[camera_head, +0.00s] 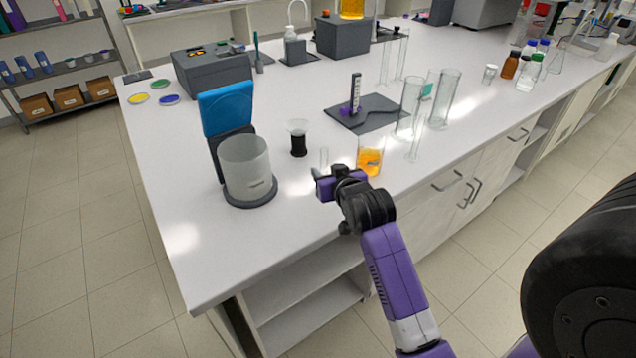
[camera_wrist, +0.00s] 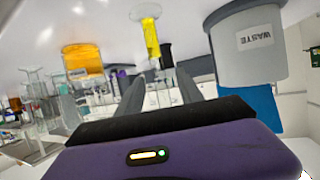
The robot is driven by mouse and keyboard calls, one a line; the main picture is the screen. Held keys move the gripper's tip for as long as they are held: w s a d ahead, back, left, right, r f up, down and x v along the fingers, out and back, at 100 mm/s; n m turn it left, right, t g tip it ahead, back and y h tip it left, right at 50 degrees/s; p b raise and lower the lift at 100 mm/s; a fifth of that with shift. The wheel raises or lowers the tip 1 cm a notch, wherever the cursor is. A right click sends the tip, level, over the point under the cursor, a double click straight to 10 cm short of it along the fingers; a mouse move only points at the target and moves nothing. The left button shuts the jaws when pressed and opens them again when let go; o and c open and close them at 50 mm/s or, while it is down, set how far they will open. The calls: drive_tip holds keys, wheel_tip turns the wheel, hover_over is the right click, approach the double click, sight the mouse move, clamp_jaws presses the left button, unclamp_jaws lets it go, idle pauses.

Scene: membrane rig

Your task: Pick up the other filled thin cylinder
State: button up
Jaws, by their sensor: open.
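A thin clear cylinder (camera_head: 323,157) stands on the bench just beyond my gripper (camera_head: 326,182); its lower part is hidden by the gripper. In the wrist view, which looks upside down, the thin cylinder (camera_wrist: 152,38) holds yellow liquid near its base. There, its clear upper part lies between the spread fingers of my gripper (camera_wrist: 160,80). The gripper is open, and no contact with the cylinder is visible. Another thin cylinder (camera_head: 413,147) stands to the right, by the wide glass cylinders, and looks clear.
A beaker of orange liquid (camera_head: 370,160) stands close right of my gripper; it also shows in the wrist view (camera_wrist: 84,62). The waste container (camera_head: 246,168) stands to the left, also in the wrist view (camera_wrist: 258,60). A black-based funnel (camera_head: 299,142) is behind. The bench's front-left area is clear.

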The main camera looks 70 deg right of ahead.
sight(321, 166)
drive_tip(key=shift+p+x, duration=0.75)
drive_tip(key=shift+x, duration=2.45)
drive_tip(key=shift+a+f, duration=0.1)
drive_tip(key=shift+s, duration=0.1)
clamp_jaws()
